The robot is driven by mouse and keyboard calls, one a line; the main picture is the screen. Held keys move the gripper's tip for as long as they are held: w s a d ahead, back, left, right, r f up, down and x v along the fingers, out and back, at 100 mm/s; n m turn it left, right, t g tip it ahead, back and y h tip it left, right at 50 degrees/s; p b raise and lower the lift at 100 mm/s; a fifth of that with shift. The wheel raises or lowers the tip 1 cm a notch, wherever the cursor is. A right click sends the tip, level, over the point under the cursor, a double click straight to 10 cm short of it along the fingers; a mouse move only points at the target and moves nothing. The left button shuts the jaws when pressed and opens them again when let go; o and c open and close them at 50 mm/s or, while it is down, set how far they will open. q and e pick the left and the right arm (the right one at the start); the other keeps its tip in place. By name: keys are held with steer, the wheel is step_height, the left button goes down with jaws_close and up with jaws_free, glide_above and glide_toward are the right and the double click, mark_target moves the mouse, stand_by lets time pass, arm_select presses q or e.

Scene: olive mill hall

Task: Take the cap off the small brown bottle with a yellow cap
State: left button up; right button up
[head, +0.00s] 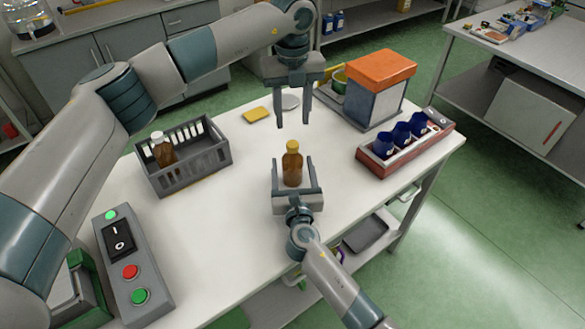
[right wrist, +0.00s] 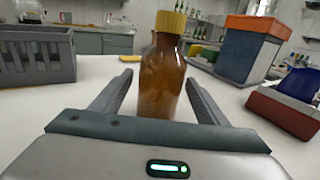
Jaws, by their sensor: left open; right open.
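The small brown bottle with a yellow cap (head: 292,165) stands upright on the white table. Its yellow cap (head: 293,146) is on it. In the right wrist view the bottle (right wrist: 161,85) stands between the open fingers, with gaps at both sides, and its yellow cap (right wrist: 170,22) is at the top edge. My right gripper (head: 296,172) is open around the bottle at table height. My left gripper (head: 293,117) is open and empty, pointing down above and behind the bottle, apart from the cap.
A grey crate (head: 187,178) holding a brown bottle with a white cap (head: 162,149) stands left. An orange-topped box (head: 378,90) and a red rack with blue cups (head: 405,150) stand right. A yellow sponge (head: 256,115) lies behind. A control panel (head: 133,265) is at front left.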

steer(key=shift+w+a, duration=0.2)
steer(key=shift+w, duration=1.55)
